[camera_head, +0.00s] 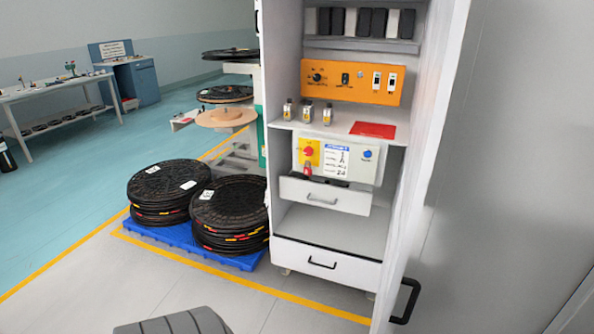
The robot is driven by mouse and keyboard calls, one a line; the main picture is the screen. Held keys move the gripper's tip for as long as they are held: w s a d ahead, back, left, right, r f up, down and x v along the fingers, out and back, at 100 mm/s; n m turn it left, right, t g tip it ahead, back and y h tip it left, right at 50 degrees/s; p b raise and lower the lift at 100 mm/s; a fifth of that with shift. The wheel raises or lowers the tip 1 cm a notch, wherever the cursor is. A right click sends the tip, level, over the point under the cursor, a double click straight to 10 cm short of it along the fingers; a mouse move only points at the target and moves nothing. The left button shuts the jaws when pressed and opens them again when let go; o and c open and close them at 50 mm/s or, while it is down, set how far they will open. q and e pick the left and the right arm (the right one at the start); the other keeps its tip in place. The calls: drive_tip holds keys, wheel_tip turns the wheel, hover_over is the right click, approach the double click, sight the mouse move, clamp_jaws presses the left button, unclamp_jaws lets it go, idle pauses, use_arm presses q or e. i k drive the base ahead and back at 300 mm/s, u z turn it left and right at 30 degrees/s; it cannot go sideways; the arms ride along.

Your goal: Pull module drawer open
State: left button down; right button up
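A tall light grey cabinet (262,100) stands open in the middle of the view. I cannot tell how far this drawer is out. A wider drawer (350,270) with a black handle (322,264) is at the cabinet's bottom and looks closed. Which one is the module drawer is not marked legibly. Neither of my grippers is in view.
The cabinet's open door (425,150) and a large grey panel (520,170) with a black handle (406,301) fill the right. Stacked black reels (165,180) on a blue pallet (180,236) stand left of the cabinet.

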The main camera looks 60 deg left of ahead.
sight(293, 187)
drive_tip(key=u, duration=1.7)
drive_tip(key=i, duration=1)
drive_tip(key=k, duration=0.5)
drive_tip(key=u, duration=1.45)
drive_tip(key=i, duration=1.6)
drive_tip(key=z, duration=2.95)
